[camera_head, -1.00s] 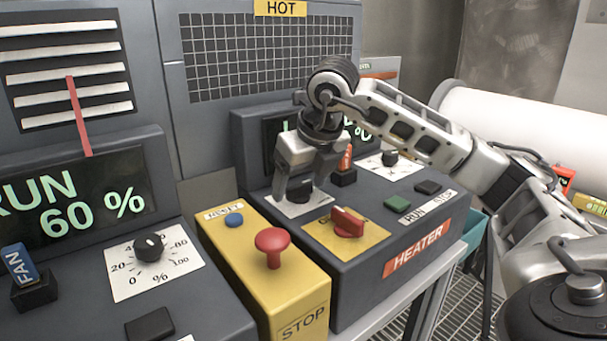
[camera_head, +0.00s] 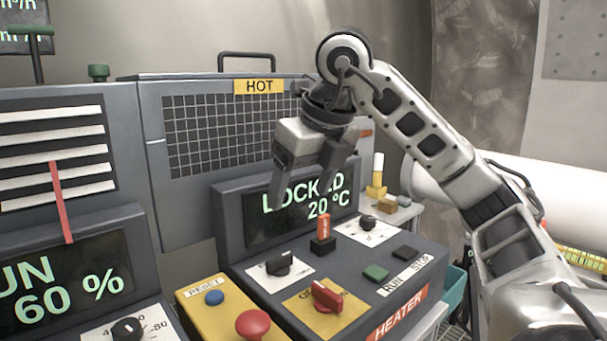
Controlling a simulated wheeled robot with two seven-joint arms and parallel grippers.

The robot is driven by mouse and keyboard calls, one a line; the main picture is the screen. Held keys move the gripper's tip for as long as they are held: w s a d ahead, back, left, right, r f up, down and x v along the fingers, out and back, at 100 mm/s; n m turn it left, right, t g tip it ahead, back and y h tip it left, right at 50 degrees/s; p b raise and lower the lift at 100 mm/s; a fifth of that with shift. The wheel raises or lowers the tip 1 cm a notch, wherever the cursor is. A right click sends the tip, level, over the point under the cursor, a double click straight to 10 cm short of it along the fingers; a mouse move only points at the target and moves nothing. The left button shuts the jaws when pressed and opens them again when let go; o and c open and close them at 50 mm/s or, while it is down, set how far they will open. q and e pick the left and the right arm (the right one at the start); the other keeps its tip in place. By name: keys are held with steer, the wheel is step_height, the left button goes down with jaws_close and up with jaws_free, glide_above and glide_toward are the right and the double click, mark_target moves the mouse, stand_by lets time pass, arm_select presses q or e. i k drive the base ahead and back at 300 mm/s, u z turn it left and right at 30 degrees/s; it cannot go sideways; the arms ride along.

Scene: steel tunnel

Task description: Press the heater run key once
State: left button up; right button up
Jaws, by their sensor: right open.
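The heater box (camera_head: 400,323) stands right of centre. Its green run key (camera_head: 375,272) sits on the sloped top, beside the dark stop key (camera_head: 405,252), above the RUN STOP label. The heater display (camera_head: 300,205) reads LOCKED 20 °C. A red rotary switch (camera_head: 326,296) sits on a yellow plate, a black knob (camera_head: 279,263) on a white plate, and an orange-topped switch (camera_head: 323,235) behind. My right gripper (camera_head: 312,197) is open and empty, fingers pointing down, raised in front of the display and apart from the controls. My left gripper is out of view.
A yellow box with a blue reset button (camera_head: 214,297) and a red stop button (camera_head: 252,324) stands left of the heater. The fan panel (camera_head: 85,270) shows 60 %. A grille marked HOT (camera_head: 258,87) rises behind. A second black knob (camera_head: 368,222) is at the heater's right.

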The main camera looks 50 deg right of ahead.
mark_target(376, 274)
steer(key=k, duration=1)
